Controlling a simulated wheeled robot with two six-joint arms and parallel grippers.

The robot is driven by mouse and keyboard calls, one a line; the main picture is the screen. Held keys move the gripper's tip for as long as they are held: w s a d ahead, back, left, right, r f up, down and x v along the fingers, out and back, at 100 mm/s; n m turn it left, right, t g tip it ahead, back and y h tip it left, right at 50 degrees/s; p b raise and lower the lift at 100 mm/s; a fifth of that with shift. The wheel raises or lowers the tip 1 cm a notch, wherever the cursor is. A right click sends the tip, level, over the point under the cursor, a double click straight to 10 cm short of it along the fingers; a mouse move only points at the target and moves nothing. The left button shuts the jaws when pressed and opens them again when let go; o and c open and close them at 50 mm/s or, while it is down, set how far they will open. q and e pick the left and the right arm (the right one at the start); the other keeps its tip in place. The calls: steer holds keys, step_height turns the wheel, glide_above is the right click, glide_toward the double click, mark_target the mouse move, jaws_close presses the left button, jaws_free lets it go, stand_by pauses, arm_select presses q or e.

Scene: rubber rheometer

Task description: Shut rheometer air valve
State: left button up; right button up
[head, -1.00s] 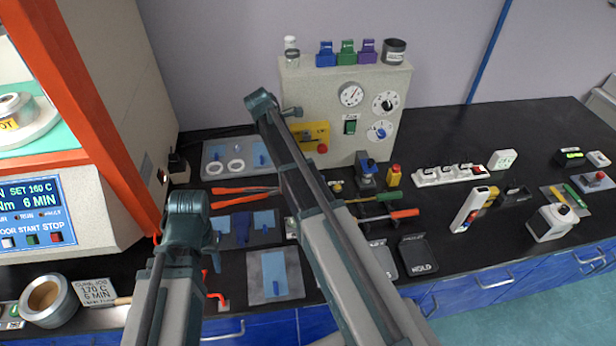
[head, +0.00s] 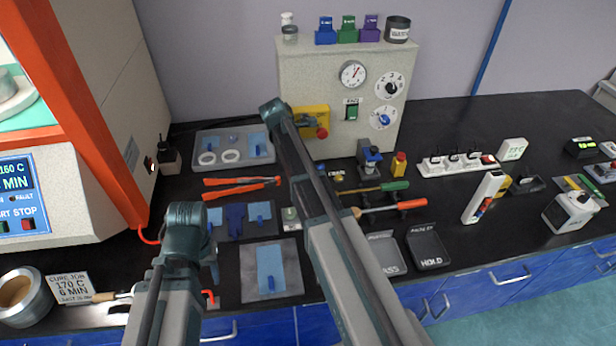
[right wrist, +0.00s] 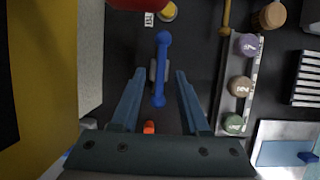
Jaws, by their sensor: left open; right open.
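In the right wrist view, a blue dumbbell-shaped handle (right wrist: 160,68), apparently the air valve's handle, lies lengthwise between my right gripper's fingers. A grey body shows behind its middle. My right gripper (right wrist: 160,80) is open, one finger on each side, with visible gaps. A yellow plate with a red knob (head: 321,132) shows beside that arm, on the front of the beige panel (head: 330,70). My left gripper (head: 213,270) is partly hidden by its own arm, low over the bench's left part.
The rheometer (head: 95,190) with its orange frame stands at left. Red-handled tongs (head: 240,187), a grey tray (head: 203,138) and mats crowd the bench.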

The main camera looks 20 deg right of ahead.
steer(key=b+x, duration=0.1)
steer(key=x, duration=0.1)
steer(key=shift+d+f, duration=0.1)
steer(key=shift+f, duration=0.2)
steer(key=shift+r, duration=0.1)
jaws_close()
